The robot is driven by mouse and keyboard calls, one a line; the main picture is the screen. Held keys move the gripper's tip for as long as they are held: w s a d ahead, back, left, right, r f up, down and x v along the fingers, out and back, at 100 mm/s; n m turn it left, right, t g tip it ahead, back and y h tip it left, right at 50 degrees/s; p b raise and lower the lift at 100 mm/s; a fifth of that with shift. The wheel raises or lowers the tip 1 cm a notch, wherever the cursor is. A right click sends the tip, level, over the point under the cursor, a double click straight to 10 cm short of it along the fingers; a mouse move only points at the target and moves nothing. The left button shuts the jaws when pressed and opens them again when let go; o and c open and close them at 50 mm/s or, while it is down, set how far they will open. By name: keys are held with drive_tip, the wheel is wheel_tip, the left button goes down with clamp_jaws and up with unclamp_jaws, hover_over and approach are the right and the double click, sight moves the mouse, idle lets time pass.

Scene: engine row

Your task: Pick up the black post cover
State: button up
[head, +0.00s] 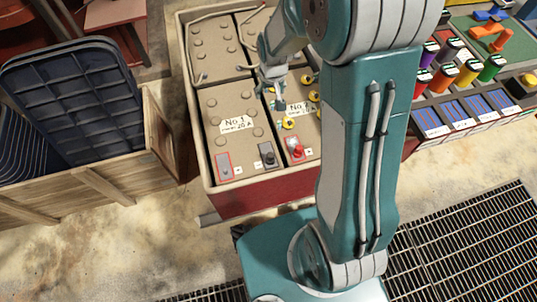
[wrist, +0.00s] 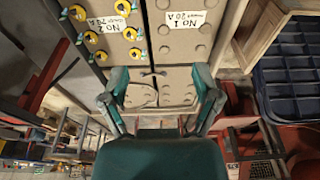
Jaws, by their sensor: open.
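The black cover does not show in the wrist view. My arm hides part of the No 2 battery in the head view.
The batteries sit in a red-sided tray (head: 255,203) with a raised rim. Yellow caps (head: 289,123) are on the No 2 battery. A wooden crate (head: 100,185) with a dark blue bin (head: 75,90) stands left. Coloured cylinders (head: 468,71) stand on the right bench.

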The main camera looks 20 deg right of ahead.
wheel_tip(320, 180, down, 12)
drive_tip(key=w+g, duration=0.1)
drive_tip(key=g, duration=0.1)
hover_over(270, 155)
drive_tip(key=f, duration=1.9)
drive_tip(key=shift+w+f, duration=0.3)
drive_tip(key=shift+w, duration=0.05)
drive_tip(key=shift+s+d+f, duration=0.1)
drive_tip(key=shift+s+f, duration=0.05)
drive_tip(key=shift+f, duration=1.2)
drive_tip(key=shift+s+f, duration=0.15)
drive_tip(key=shift+f, duration=1.2)
clamp_jaws()
